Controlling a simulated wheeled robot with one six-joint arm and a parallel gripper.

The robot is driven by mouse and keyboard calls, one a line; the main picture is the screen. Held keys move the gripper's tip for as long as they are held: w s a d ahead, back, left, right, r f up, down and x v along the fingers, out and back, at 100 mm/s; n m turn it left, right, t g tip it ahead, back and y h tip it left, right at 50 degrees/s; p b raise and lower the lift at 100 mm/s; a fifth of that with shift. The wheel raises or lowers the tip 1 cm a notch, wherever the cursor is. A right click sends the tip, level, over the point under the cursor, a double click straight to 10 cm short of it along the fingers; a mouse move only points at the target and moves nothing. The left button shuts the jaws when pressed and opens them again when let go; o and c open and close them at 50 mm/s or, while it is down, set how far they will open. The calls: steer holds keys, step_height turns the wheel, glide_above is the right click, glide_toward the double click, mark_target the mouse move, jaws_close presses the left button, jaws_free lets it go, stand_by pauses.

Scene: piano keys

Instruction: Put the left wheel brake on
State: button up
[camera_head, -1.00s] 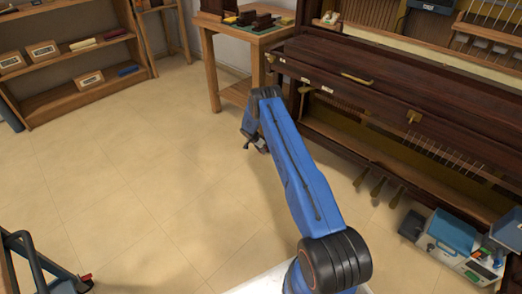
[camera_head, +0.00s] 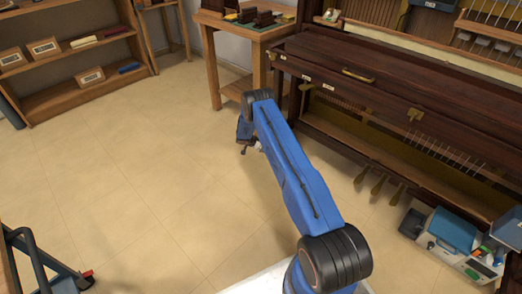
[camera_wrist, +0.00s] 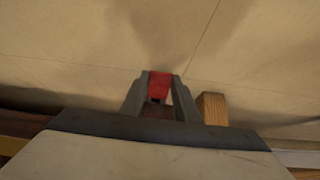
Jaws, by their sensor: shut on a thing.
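In the wrist view my gripper (camera_wrist: 160,84) is shut on a small red piece (camera_wrist: 160,81), which sits between its two grey fingertips. I cannot tell whether this red piece is the left wheel brake. A wooden block or post (camera_wrist: 212,109) stands just right of the fingers. In the head view my gripper (camera_head: 246,148) is low over the floor, left of the piano's left end, and mostly hidden by my blue arm. No wheel at the gripper can be made out in the head view.
The dark piano (camera_head: 370,88) fills the right side, with brass pedals (camera_head: 362,177) below. A wooden table (camera_head: 235,45) stands behind my arm. A blue cart frame (camera_head: 42,262) with a red tip is at lower left. The tiled floor (camera_head: 130,170) between is clear.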

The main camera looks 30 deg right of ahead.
steer(key=o, duration=1)
steer(key=shift+o, duration=0.2)
steer(key=shift+a, duration=0.1)
steer(key=v, duration=1.7)
steer(key=shift+a+r, duration=0.1)
